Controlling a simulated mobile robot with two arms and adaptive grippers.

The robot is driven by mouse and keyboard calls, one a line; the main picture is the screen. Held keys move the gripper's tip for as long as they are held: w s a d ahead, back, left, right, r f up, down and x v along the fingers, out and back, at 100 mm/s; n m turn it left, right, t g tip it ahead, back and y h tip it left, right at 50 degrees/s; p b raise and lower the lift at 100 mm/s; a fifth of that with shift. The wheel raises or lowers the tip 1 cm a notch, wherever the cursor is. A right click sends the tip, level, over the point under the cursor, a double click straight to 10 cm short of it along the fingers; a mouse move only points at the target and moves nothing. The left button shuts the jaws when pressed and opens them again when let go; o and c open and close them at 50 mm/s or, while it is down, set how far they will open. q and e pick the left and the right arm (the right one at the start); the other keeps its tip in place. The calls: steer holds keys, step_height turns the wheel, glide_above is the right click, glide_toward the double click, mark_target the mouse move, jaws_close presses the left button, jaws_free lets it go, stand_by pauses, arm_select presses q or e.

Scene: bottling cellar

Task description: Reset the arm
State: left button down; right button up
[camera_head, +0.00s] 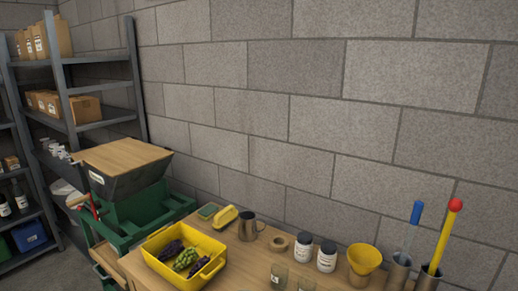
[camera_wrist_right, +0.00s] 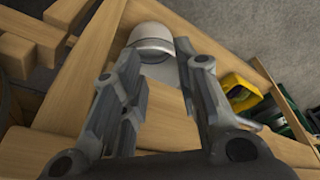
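My right gripper (camera_wrist_right: 165,62) shows in the right wrist view, its two grey fingers spread apart with a gap between them. I see nothing held between the fingers. A rounded white object (camera_wrist_right: 152,36) shows beyond the fingertips; I cannot tell what it is or how far off it lies. Wooden boards (camera_wrist_right: 60,95) lie behind the fingers. My left gripper is in neither view, and no arm shows in the head view.
In the head view a wooden table (camera_head: 232,275) carries a yellow crate (camera_head: 166,274) of grapes, a metal mug (camera_head: 248,228), jars (camera_head: 304,247), a yellow funnel (camera_head: 364,259) and tools in metal holders. A green machine (camera_head: 140,212) and shelves (camera_head: 100,118) stand left.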

steer(key=s+f+b, duration=0.2)
steer(key=s+f, duration=0.1)
steer(key=f, duration=0.7)
steer(key=s+f+b, duration=0.1)
steer(key=s+f, duration=0.2)
steer(key=f, duration=0.7)
steer(key=s+d+f+g+b, duration=0.1)
steer(key=s+d+f+b, duration=0.2)
steer(key=s+f, duration=1)
steer(key=shift+s+d+f+g+b, duration=0.2)
steer(key=shift+s+f+g+b, duration=0.15)
steer(key=shift+f, duration=0.2)
